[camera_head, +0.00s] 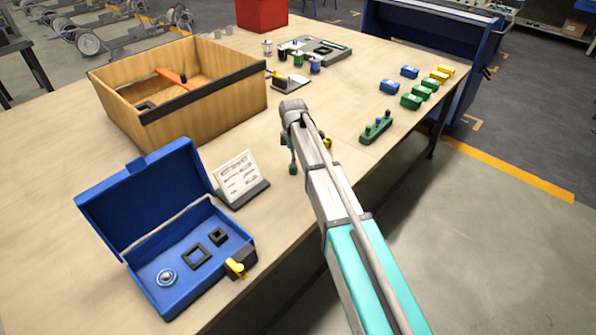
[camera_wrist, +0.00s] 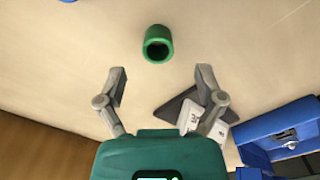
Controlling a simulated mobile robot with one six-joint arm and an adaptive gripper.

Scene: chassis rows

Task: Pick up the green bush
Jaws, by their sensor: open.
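The green bush (camera_wrist: 149,50) is a short hollow cylinder on the pale wooden tabletop, with its dark bore showing in the wrist view. In the head view a small green piece (camera_head: 292,169) that looks like the same bush shows just below my gripper (camera_head: 291,148), which is largely hidden by my arm. In the wrist view my gripper (camera_wrist: 161,76) has its two grey fingers spread wide with nothing between them. The bush lies beyond the fingertips, roughly centred between them, and is not touched.
An open blue case (camera_head: 188,291) and a card on a dark stand (camera_head: 239,180) are close by. A wooden crate (camera_head: 215,116) stands behind. A green holder (camera_head: 376,132) and several coloured blocks are to the right. Bare tabletop surrounds the bush.

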